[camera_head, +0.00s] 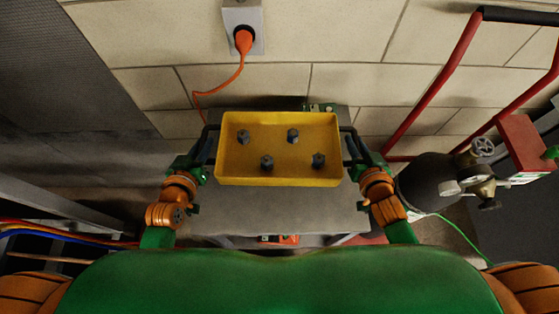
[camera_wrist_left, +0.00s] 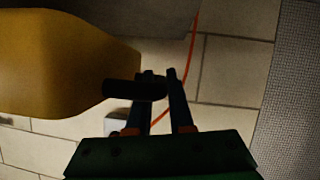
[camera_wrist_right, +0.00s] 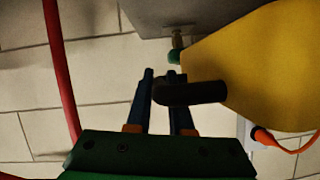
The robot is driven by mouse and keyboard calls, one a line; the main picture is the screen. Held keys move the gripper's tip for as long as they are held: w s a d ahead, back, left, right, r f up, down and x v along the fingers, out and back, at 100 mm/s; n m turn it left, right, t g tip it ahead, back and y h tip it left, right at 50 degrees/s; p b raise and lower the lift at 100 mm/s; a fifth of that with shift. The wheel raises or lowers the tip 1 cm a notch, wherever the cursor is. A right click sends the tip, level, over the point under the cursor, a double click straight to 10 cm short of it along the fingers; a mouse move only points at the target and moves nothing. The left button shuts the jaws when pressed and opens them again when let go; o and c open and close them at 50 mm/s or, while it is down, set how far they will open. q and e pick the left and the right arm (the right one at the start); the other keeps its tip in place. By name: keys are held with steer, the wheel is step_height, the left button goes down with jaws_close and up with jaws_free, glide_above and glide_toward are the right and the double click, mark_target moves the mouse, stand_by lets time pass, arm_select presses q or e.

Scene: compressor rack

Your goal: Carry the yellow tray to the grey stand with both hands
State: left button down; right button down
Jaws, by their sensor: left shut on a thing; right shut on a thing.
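The yellow tray (camera_head: 280,180) is in the middle of the head view, with several dark grey hex-shaped pieces (camera_head: 293,136) upright inside it. It has a black handle at each end. My left gripper (camera_head: 210,145) is shut on the left handle, which shows in the left wrist view (camera_wrist_left: 130,90). My right gripper (camera_head: 352,147) is shut on the right handle, which shows in the right wrist view (camera_wrist_right: 190,93). The tray looks level. The grey stand (camera_head: 280,212) shows below and around the tray. I cannot tell whether the tray touches its top.
A small green part (camera_head: 319,107) lies behind the tray. An orange plug (camera_head: 243,40) and cord are at the wall. A red-framed cart (camera_head: 460,55) and a dark cylinder (camera_head: 432,182) with a valve stand at the right. Coloured cables (camera_head: 60,232) run at the left.

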arm_select(q)
steer(key=shift+r, duration=0.1)
